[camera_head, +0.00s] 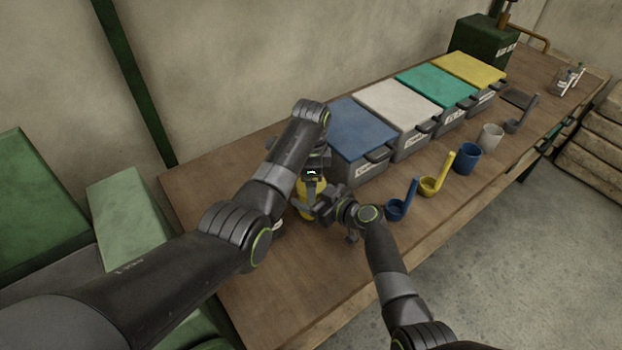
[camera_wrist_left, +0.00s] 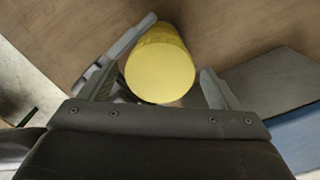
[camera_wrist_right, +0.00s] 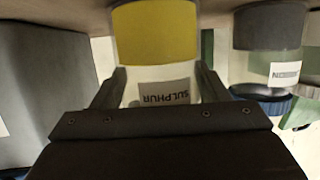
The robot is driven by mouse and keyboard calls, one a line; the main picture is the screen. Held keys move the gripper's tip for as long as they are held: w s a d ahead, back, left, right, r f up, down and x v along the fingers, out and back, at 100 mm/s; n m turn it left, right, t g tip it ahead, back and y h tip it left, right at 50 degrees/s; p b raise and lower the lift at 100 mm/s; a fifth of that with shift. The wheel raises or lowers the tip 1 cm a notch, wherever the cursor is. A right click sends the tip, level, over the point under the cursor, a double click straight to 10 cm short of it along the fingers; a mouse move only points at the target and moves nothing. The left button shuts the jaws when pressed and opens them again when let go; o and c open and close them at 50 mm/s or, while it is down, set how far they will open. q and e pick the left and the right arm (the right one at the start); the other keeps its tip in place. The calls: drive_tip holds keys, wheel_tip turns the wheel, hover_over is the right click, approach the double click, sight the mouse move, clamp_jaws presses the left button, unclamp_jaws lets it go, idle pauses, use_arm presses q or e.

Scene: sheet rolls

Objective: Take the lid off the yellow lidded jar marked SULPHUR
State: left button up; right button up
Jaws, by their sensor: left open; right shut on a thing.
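The yellow jar marked SULPHUR (camera_wrist_right: 155,35) is in the right wrist view, which shows it upside down, with a pale band and label (camera_wrist_right: 165,92). My right gripper (camera_wrist_right: 157,88) is shut on the jar, one finger on each side at the label. In the left wrist view the jar's round yellow lid (camera_wrist_left: 160,73) is on top. My left gripper (camera_wrist_left: 158,82) is open above it, with a finger on either side of the lid. In the head view my grippers mostly hide the jar (camera_head: 304,203).
Another jar (camera_wrist_right: 268,30) with grey contents and a blue lid stands close by. Grey bins with blue (camera_head: 358,128), white (camera_head: 398,108), green and yellow lids line the back. Blue (camera_head: 402,206) and yellow (camera_head: 436,183) scoops and cups (camera_head: 466,158) stand in front. The table's (camera_head: 290,300) near end looks clear.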

use_arm(q)
drive_tip(key=shift+r, duration=2.25)
drive_tip(key=shift+c, duration=0.4)
drive_tip(key=n, duration=0.2)
drive_tip(key=r+n, duration=0.1)
drive_tip(key=n, duration=0.2)
drive_tip(key=shift+d, duration=0.1)
drive_tip(key=n, duration=0.5)
drive_tip(key=shift+r, duration=0.35)
drive_tip(key=n, duration=0.4)
drive_tip(key=shift+r+n, duration=0.3)
drive_tip(key=shift+r, duration=0.1)
drive_tip(key=n, duration=0.2)
drive_tip(key=r+n, duration=0.1)
drive_tip(key=n, duration=0.2)
drive_tip(key=shift+f+n, duration=0.4)
wheel_tip(320, 180, down, 7)
drive_tip(key=shift+f, duration=0.15)
drive_tip(key=shift+c, duration=0.4)
